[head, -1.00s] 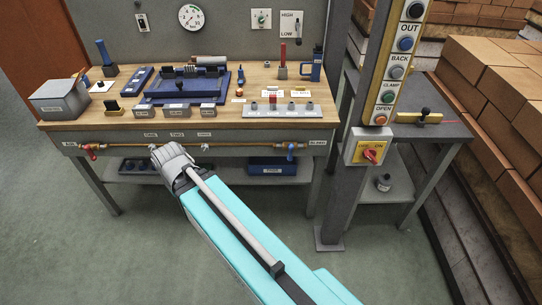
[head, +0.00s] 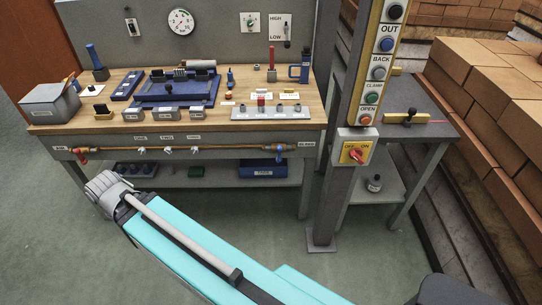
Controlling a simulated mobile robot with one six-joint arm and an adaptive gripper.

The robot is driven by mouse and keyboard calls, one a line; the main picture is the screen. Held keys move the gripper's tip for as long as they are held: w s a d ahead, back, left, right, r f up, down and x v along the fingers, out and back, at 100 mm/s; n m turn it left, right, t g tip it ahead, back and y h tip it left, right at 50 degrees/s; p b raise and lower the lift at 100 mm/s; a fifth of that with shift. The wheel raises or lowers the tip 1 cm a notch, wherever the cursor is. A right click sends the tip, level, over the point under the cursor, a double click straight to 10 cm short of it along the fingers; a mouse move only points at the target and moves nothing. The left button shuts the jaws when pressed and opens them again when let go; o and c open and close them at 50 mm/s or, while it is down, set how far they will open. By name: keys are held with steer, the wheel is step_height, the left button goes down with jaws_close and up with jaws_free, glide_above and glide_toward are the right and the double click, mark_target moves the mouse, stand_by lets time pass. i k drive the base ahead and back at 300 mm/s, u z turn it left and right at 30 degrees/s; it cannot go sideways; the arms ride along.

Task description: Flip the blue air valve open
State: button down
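The blue air valve (head: 280,152) is a small blue handle near the right end of the brass pipe (head: 230,149) along the bench's front. It is too small to tell which way its handle is turned. A red valve (head: 82,154) sits at the left end of the same pipe. My gripper (head: 103,188) is at the lower left, in front of the bench and below the pipe, far left of the blue valve. I see its grey back, and its fingertips are hidden, so its opening does not show.
The bench (head: 230,119) carries tools, trays and small boxes. A grey post with a button panel (head: 374,85) and a yellow switch box (head: 355,153) stands right of the blue valve. Blue bins (head: 263,169) lie on the shelf below. The floor in front is open.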

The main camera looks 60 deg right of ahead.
mark_target(279, 159)
steer(key=u, duration=0.15)
steer(key=i, duration=0.9)
steer(key=z, duration=2.05)
